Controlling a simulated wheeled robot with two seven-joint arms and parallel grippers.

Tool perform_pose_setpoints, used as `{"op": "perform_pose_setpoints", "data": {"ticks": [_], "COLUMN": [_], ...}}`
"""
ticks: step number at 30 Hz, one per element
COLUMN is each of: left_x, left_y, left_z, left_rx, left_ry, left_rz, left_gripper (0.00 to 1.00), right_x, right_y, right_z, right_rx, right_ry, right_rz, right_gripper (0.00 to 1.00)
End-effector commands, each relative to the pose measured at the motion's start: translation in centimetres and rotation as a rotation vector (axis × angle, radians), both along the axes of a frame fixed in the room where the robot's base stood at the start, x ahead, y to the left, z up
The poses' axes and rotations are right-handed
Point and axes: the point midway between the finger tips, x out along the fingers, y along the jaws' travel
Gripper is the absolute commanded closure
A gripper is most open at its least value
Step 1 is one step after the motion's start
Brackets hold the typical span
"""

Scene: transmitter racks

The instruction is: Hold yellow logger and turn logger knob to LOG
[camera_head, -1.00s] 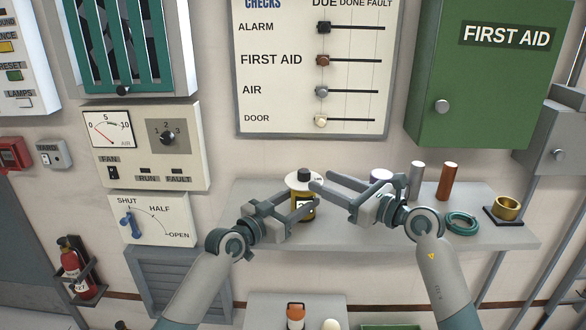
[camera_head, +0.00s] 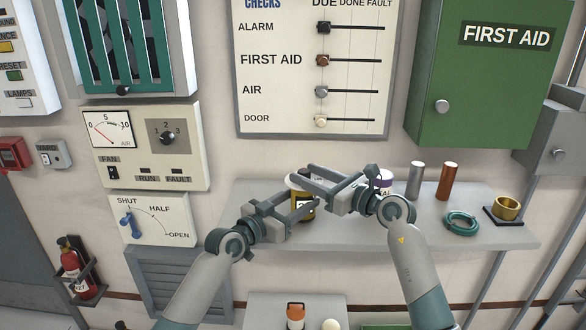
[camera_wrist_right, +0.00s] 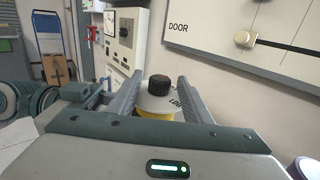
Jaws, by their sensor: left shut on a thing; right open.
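The yellow logger (camera_head: 304,206) stands on the grey shelf, with its white top partly hidden behind my right gripper. My left gripper (camera_head: 305,203) is shut on the logger's yellow body from the left. My right gripper (camera_head: 303,176) is open at the logger's top. In the right wrist view, the black logger knob (camera_wrist_right: 158,84) stands between the two open fingers, apart from both. The white dial (camera_wrist_right: 160,104) under it carries lettering that is partly hidden; part of it looks like "LO". The yellow body shows just below the dial.
On the shelf (camera_head: 375,228), right of the logger, stand a white-topped jar (camera_head: 385,180), a grey cylinder (camera_head: 415,180), a brown cylinder (camera_head: 447,181), a teal ring (camera_head: 461,222) and a brass cup (camera_head: 507,207). The checks board (camera_head: 312,108) hangs on the wall above.

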Motion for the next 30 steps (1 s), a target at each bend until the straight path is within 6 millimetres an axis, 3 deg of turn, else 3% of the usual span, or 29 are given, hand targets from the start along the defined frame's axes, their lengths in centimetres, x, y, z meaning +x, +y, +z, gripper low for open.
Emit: {"op": "perform_pose_setpoints", "data": {"ticks": [9,24,29,30], "left_x": [0.0,0.0,0.0,0.0], "left_y": [0.0,0.0,0.0,0.0], "left_z": [0.0,0.0,0.0,0.0], "left_rx": [0.0,0.0,0.0,0.0], "left_ry": [0.0,0.0,0.0,0.0], "left_rz": [0.0,0.0,0.0,0.0], "left_gripper": [0.8,0.8,0.8,0.8], "right_x": [3.0,3.8,3.8,3.8], "right_y": [3.5,4.4,4.4,4.4], "right_z": [0.0,0.0,0.0,0.0], "right_rx": [0.001,0.0,-0.001,-0.001], "right_ry": [0.0,-0.001,-0.001,-0.001], "right_rz": [0.0,-0.001,-0.001,-0.001], "right_gripper": [0.55,0.55,0.93,0.96]}}
